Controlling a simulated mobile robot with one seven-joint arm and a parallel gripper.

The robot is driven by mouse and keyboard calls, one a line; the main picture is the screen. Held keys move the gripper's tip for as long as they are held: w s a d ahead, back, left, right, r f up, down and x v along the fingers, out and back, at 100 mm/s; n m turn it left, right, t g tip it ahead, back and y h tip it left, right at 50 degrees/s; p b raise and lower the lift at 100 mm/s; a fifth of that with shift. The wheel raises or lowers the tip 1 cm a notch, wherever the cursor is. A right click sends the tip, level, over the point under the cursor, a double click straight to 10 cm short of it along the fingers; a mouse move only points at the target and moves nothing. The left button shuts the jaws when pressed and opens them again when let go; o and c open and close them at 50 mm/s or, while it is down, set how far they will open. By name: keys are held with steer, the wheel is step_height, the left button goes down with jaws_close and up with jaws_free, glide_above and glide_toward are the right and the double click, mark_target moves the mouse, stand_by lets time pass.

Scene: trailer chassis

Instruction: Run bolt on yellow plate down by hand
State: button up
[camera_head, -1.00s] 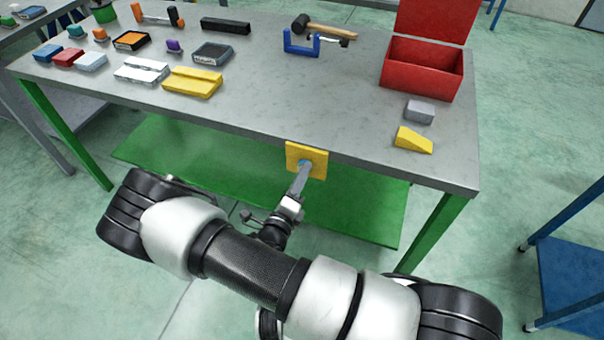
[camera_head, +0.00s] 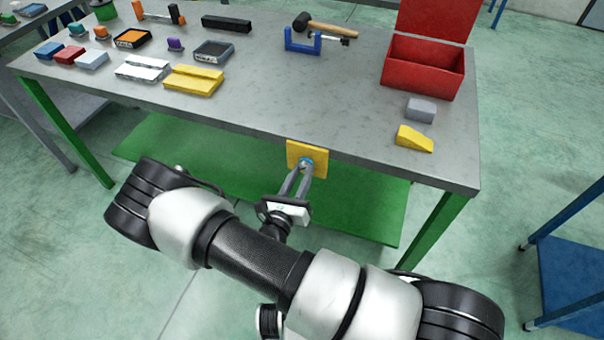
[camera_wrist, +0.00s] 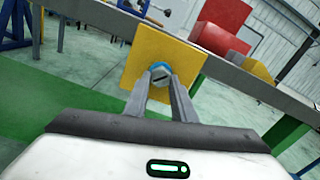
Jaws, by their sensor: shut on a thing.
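The yellow plate (camera_head: 319,152) is a square fixed on the front edge of the workbench, and it fills the middle of the wrist view (camera_wrist: 184,48). The bolt (camera_head: 306,164) is at the plate's middle, with a grey head and blue around it in the wrist view (camera_wrist: 159,70). My gripper (camera_head: 304,168) reaches up to the plate from the front. Its two fingers close on the bolt head in the wrist view (camera_wrist: 160,78), one on each side. The bolt's shank is hidden, and I cannot tell how far in it sits.
The workbench (camera_head: 270,100) holds a red open box (camera_head: 424,72), a yellow wedge (camera_head: 414,139), a grey block (camera_head: 420,110), a blue clamp (camera_head: 302,42) and a hammer (camera_head: 330,27). A green lower shelf (camera_head: 190,150) lies under the plate. A blue cart (camera_head: 575,270) stands at right.

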steer(key=m, duration=0.5)
steer(key=shift+a+f+m, duration=0.1)
steer(key=shift+a+m, duration=0.1)
steer(key=shift+m, duration=0.1)
steer(key=m+b, duration=0.1)
steer(key=m, duration=0.4)
steer(key=m+b, duration=0.1)
steer(key=m, duration=0.3)
steer(key=shift+a+m, duration=0.1)
steer(key=shift+m, duration=0.3)
steer(key=m+b, duration=0.2)
steer(key=m, duration=0.3)
steer(key=shift+r, duration=0.2)
steer(key=shift+m, duration=0.3)
steer(key=o, duration=1.1)
steer(key=shift+r, duration=0.1)
steer(key=shift+c, duration=0.2)
steer(key=shift+s, duration=0.1)
